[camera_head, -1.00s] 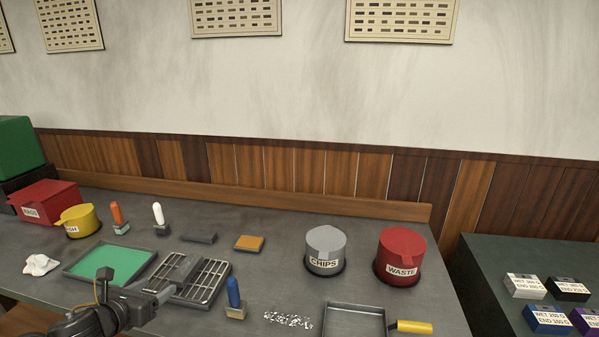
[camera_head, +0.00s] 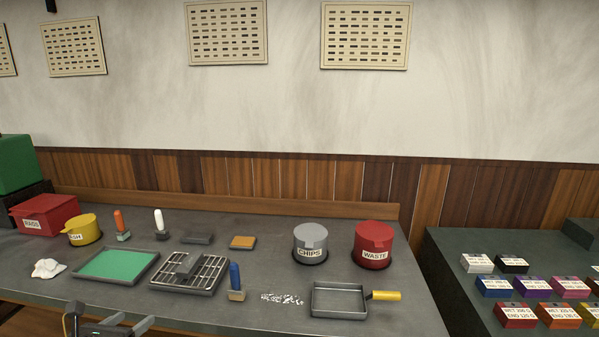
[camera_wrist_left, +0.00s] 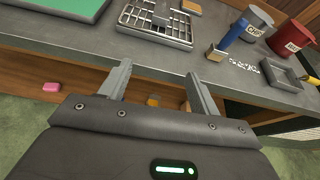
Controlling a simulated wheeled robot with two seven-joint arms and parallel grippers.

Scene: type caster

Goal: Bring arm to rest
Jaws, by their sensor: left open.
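My left gripper (camera_head: 118,327) shows at the bottom left of the head view, in front of the bench's near edge. In the left wrist view its two fingers (camera_wrist_left: 158,85) are spread apart with nothing between them. The grey bench (camera_head: 300,210) lies beyond the fingertips. My right gripper does not show in any view.
The bench holds a green tray (camera_head: 115,266), a grated tray (camera_head: 190,272), a blue-handled brush (camera_head: 236,281), white chips (camera_head: 281,298), a dustpan (camera_head: 339,299), a CHIPS bin (camera_head: 310,243) and a WASTE bin (camera_head: 374,245).

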